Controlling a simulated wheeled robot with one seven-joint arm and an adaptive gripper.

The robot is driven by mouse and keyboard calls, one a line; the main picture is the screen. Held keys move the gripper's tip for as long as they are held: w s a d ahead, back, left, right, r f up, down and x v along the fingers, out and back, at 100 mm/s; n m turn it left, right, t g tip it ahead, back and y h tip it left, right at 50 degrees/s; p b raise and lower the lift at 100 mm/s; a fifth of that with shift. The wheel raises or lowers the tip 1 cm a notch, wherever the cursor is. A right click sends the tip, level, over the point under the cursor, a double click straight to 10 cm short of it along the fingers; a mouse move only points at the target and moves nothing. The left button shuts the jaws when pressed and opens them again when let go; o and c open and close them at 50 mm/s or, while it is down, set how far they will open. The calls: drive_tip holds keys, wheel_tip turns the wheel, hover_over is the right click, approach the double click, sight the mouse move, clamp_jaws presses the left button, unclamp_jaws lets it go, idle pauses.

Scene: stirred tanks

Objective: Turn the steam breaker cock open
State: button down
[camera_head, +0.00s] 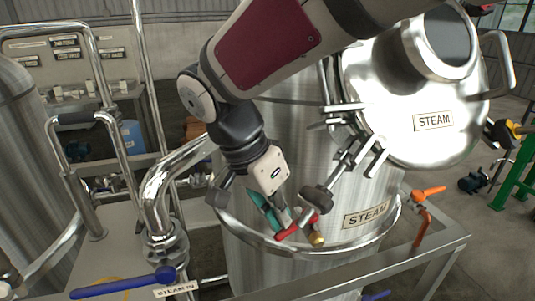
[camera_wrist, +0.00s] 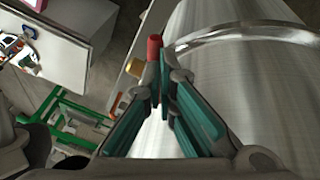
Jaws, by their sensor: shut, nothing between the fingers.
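I cannot tell whether the fingers touch the lever. The cock's body is partly hidden.
The open round lid (camera_head: 415,90) marked STEAM stands above right of my gripper. A dark clamp knob (camera_head: 317,199) is close to its right. An orange-handled valve (camera_head: 428,192) stands further right. A blue lever (camera_head: 125,285) beside the STEAM IN label is lower left.

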drive_tip(key=shift+s+d+r+n+p, duration=0.1)
drive_tip(key=shift+s+d+n+p, duration=0.2)
drive_tip(key=shift+s+n, duration=0.25)
drive_tip(key=shift+s+d+t+p, duration=0.15)
drive_tip(key=shift+d+t+p, duration=0.05)
drive_tip(key=shift+t+p, duration=0.1)
idle(0.3)
